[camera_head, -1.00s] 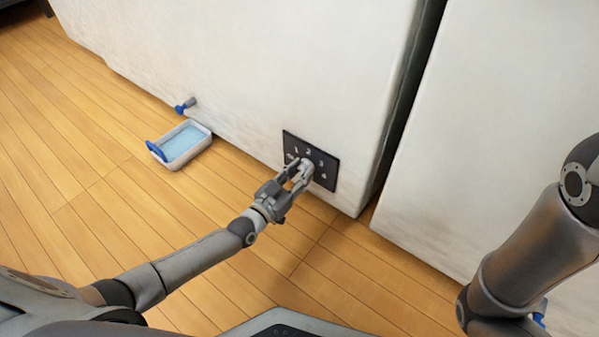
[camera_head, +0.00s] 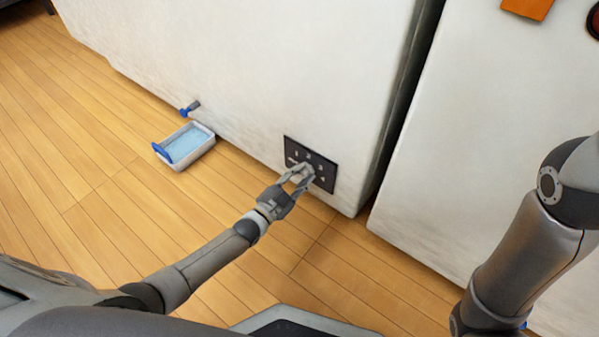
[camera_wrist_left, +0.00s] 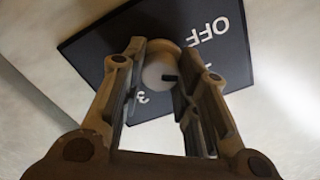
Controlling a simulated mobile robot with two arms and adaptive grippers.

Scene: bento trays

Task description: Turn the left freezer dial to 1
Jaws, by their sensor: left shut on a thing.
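The left freezer dial is a pale round knob (camera_wrist_left: 157,72) on a dark panel (camera_head: 325,160) low on the left white freezer (camera_head: 250,80). The panel carries OFF and numerals. My left gripper (camera_head: 301,177) is at the dial, with its fingers on either side of the knob and closed on it. In the left wrist view the fingers (camera_wrist_left: 158,85) flank the knob, and a short dark mark shows on it. A finger partly covers the lettering near OFF, and I cannot tell which number the mark points at. My right gripper is not in view.
A pale tray with blue handle and water-like contents (camera_head: 212,147) lies on the wooden floor left of the panel. A second white unit (camera_head: 470,130) stands to the right across a dark gap.

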